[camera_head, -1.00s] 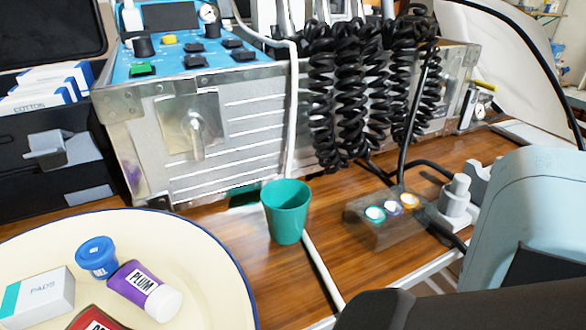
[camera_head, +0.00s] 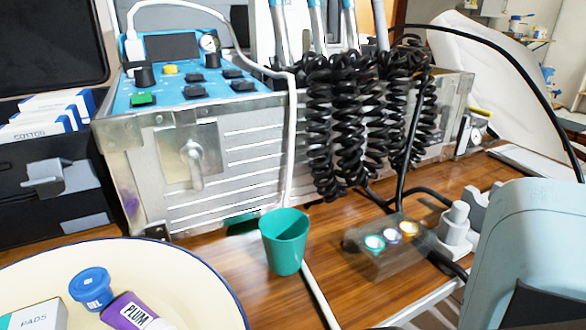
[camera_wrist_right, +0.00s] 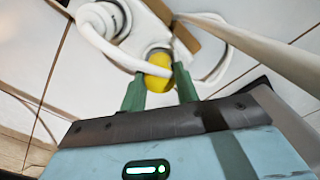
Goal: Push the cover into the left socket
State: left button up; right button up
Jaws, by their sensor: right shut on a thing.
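My right gripper (camera_wrist_right: 160,92) shows in the right wrist view, its green fingers shut on a small yellow piece (camera_wrist_right: 160,68). I cannot tell for certain whether this piece is the cover. A white ringed part lies just beyond it, and I cannot tell whether they touch. I cannot make out a socket labelled left. My left gripper is not in view.
A green cup (camera_head: 284,245) stands left of the block. A cream plate (camera_head: 215,280) with bottles and a box is at the lower left. A metal dental unit (camera_head: 250,140) with black coiled hoses (camera_head: 345,125) stands behind. A grey fitting (camera_head: 455,230) is right of the block.

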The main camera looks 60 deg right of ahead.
jog(key=shift+f+b, duration=0.4)
jog(key=shift+f, duration=0.4)
dwell(0.4)
jog(key=o, duration=1.1)
jog(key=shift+r+p, duration=2.4)
jog(key=shift+r, duration=1.5)
